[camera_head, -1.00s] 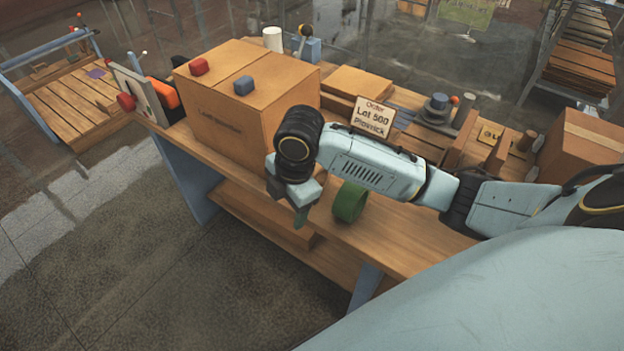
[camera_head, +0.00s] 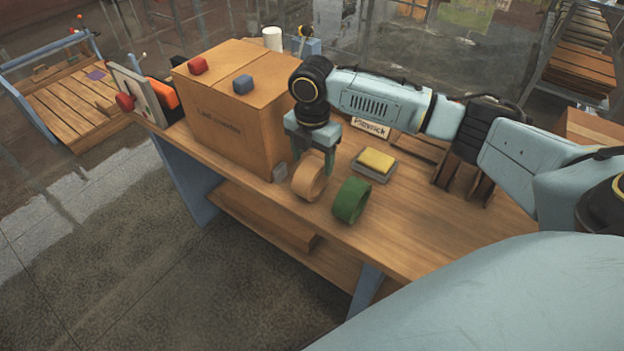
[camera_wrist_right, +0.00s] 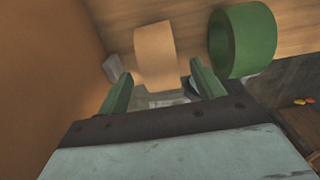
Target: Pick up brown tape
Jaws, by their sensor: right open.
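The brown tape (camera_head: 309,176) is a tan roll standing on its edge on the table, near the large cardboard box. My right gripper (camera_head: 318,162) is open just behind and above it, fingers pointing down, with nothing seen between them. In the right wrist view the brown tape (camera_wrist_right: 155,55) lies ahead of the two green fingertips (camera_wrist_right: 160,80), roughly in line with the gap between them. I cannot tell whether a finger touches it. My left gripper is not in view.
A green tape roll (camera_head: 351,201) stands just right of the brown one. The cardboard box (camera_head: 232,125) rises close on the left, with a small grey block (camera_head: 280,172) at its base. A yellow sponge-like block (camera_head: 377,160) lies behind. The table's front edge is near.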

